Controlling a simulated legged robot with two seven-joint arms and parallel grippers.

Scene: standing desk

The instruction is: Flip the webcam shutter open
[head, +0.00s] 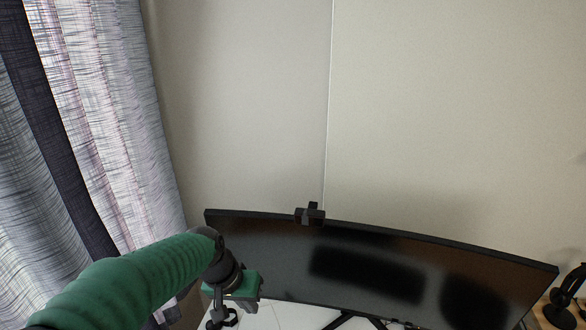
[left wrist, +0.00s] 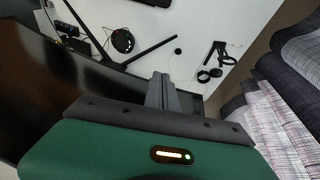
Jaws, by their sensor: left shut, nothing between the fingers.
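A small black webcam (head: 309,215) sits on the top edge of the wide curved monitor (head: 375,262), left of its middle, in the head view. A small piece stands up from the webcam's top; I cannot tell the shutter's exact position. My left gripper (head: 220,318) is low in front of the monitor's left end, below and left of the webcam and apart from it. In the left wrist view its fingers (left wrist: 164,90) are together, with nothing between them. The webcam is not seen in the left wrist view. My right gripper is in neither view.
A white desk (head: 290,318) lies below the monitor. Curtains (head: 110,110) hang at the left, and a plain wall (head: 440,110) is behind. A black headphone stand (head: 568,290) is at the far right. The space above the monitor is free.

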